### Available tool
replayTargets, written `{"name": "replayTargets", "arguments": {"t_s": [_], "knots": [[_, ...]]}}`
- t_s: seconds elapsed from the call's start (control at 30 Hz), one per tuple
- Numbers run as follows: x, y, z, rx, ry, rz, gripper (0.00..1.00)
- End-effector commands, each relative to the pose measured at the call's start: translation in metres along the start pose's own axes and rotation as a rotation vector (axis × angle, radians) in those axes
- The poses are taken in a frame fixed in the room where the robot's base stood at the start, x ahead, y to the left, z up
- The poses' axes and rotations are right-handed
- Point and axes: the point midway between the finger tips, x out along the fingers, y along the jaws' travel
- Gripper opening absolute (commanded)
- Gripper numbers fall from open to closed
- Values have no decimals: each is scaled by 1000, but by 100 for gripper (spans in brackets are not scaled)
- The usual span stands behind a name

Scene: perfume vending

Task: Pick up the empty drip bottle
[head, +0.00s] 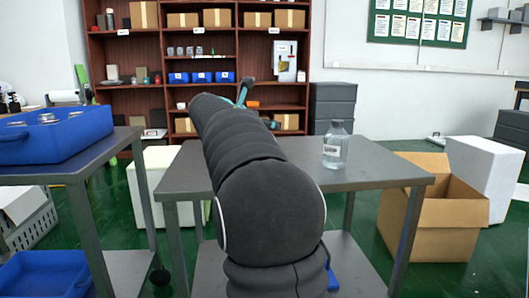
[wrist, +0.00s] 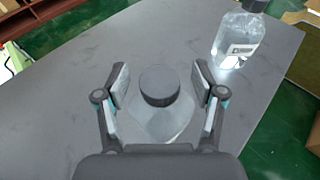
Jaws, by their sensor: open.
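My gripper (wrist: 160,78) is open in the wrist view, with one finger on each side of a clear bottle's black round cap (wrist: 159,86). The clear bottle body (wrist: 162,124) shows faintly below the cap, between the fingers, seen from above. The fingers look apart from the cap. A second clear bottle (wrist: 237,42) with a dark cap and a small label stands upright to the right; it also shows in the head view (head: 335,148) on the grey table. In the head view my arm hides the first bottle and most of my gripper. I cannot tell which bottle is empty.
The grey table (head: 375,168) is otherwise mostly clear. A blue bin (head: 60,132) stands on another table at left. An open cardboard box (head: 430,215) and a white box (head: 482,170) stand on the floor at right. A brown shelf (head: 165,50) is behind.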

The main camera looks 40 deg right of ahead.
Motion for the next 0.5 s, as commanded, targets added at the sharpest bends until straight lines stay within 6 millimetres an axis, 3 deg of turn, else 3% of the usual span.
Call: {"name": "replayTargets", "arguments": {"t_s": [0.13, 0.4, 0.5], "knots": [[-1, 0, 0, 0, 0, 1, 66], [-1, 0, 0, 0, 0, 1, 0], [-1, 0, 0, 0, 0, 1, 0]]}}
